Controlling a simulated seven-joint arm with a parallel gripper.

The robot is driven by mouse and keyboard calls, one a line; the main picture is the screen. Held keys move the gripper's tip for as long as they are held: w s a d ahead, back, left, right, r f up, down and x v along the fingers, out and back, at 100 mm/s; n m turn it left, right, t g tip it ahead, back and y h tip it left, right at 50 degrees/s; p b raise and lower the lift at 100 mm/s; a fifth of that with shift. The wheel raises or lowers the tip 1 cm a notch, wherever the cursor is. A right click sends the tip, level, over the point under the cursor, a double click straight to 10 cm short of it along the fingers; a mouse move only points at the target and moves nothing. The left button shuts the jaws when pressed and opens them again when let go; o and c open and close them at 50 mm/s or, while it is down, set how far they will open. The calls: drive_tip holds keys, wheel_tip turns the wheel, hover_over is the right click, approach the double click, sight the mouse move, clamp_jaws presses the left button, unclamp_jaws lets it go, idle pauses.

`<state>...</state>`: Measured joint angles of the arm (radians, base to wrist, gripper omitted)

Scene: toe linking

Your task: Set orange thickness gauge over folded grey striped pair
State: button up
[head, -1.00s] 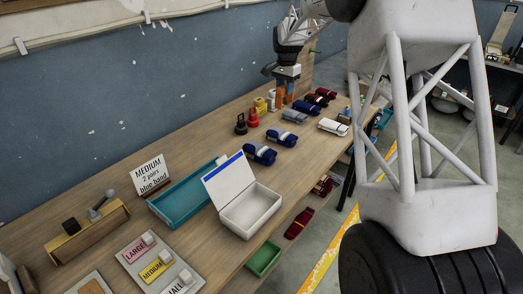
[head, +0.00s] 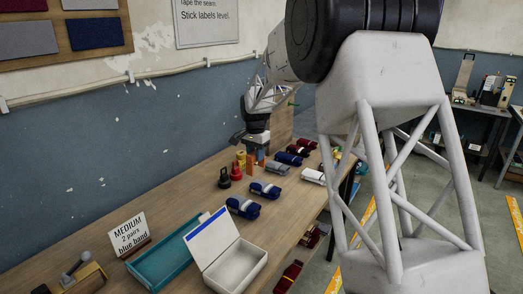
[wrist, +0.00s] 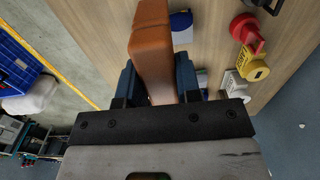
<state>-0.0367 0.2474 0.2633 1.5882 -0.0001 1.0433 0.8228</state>
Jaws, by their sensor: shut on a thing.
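The orange thickness gauge (wrist: 152,42) is a slab held between the blue fingers of my gripper (wrist: 156,82) in the wrist view. In the head view my gripper (head: 258,153) is small, at the far part of the bench, with orange showing at its fingers. The folded grey pair (head: 278,169) lies on the bench just right of and nearer than my gripper; its stripes are too small to make out. The gauge and the grey pair look apart. I cannot tell the gauge's height above the bench.
Navy folded pairs (head: 243,208), a white bundle (head: 313,176) and dark red ones lie near the grey pair. A red-topped object (head: 235,170) and a yellow one (wrist: 256,70) stand left of it. An open white box (head: 232,268) and teal tray (head: 162,270) are nearer.

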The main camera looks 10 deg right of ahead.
hover_over(244, 201)
wheel_tip(244, 201, down, 4)
drive_tip(key=shift+s+r, duration=0.15)
drive_tip(key=shift+r, duration=0.05)
drive_tip(key=shift+f, duration=0.2)
drive_tip(key=shift+f, duration=4.65)
drive_tip(key=o, duration=1.1)
drive_tip(key=shift+c, duration=0.4)
